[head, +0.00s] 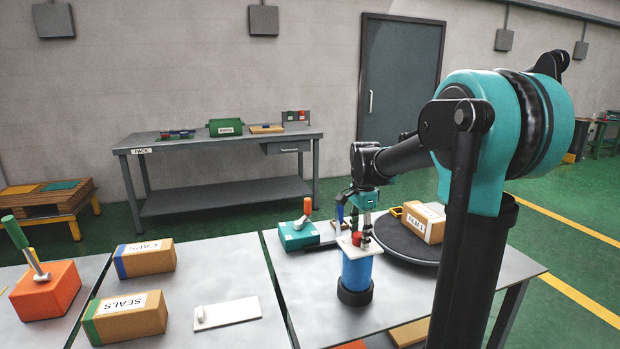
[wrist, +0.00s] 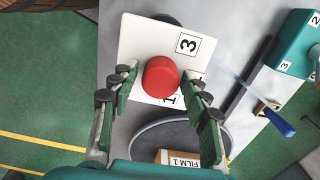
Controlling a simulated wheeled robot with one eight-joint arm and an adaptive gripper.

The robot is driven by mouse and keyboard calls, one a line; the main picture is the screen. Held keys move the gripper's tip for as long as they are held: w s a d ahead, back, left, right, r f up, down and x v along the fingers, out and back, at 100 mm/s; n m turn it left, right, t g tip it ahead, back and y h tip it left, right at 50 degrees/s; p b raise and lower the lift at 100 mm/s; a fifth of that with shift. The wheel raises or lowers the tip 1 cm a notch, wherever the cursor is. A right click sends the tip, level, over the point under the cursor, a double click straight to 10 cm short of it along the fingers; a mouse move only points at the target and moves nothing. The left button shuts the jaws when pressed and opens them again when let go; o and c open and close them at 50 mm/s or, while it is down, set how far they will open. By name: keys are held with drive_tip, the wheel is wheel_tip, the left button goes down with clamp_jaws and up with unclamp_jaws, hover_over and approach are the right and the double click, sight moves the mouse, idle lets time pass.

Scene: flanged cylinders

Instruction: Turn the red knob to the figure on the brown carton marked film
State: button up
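The red knob (wrist: 160,77) sits on a white plate (wrist: 142,35) marked with a 3 and, partly covered, a 1; other marks and any pointer are hidden. In the head view the knob (head: 357,239) is on top of a blue cylinder (head: 358,272) with a black base. My gripper (wrist: 158,82) is open, its fingers on either side of the knob with narrow gaps visible. The head view shows my gripper (head: 357,232) pointing down over it. The brown film carton (head: 424,222) lies on a dark round turntable; in the wrist view its label (wrist: 182,161) reads FILM 1.
A teal box (head: 298,235) with an orange-topped lever and a blue-handled lever (head: 340,212) stand close behind the knob. The turntable (head: 400,246) is to its right. Cartons marked CAPS (head: 145,258) and SEALS (head: 124,318) and an orange lever box (head: 46,290) are left.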

sight(360, 234)
drive_tip(key=o, duration=0.4)
drive_tip(key=shift+r, duration=0.15)
drive_tip(key=shift+r, duration=2.9)
